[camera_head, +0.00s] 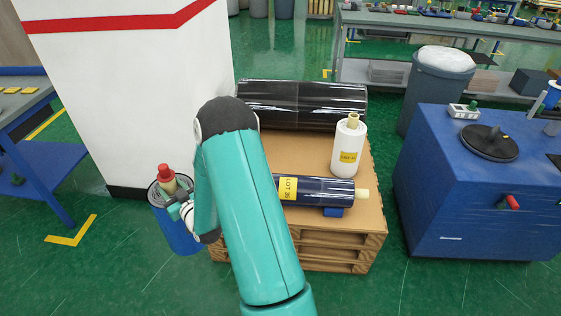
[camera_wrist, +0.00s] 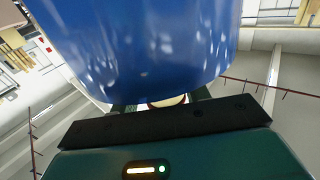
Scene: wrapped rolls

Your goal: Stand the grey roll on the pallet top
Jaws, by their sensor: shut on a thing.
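My gripper (camera_head: 180,205) is at the left of the pallet, beside the white pillar. It is shut on the tan core of a blue roll (camera_head: 183,237), which is upright with a red-tipped top. In the wrist view the shiny blue roll (camera_wrist: 140,45) fills the upper middle, with a pale core end below it by the jaws. I cannot tell whether this roll touches the floor. The wooden pallet (camera_head: 338,250) has a brown top. No roll looks plainly grey.
On the pallet, a big black roll (camera_head: 300,102) lies at the back, a white roll (camera_head: 348,150) stands at right, and a dark blue roll (camera_head: 325,191) lies in front. A blue cabinet (camera_head: 475,215) is at right. The white pillar (camera_head: 130,90) is close at left.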

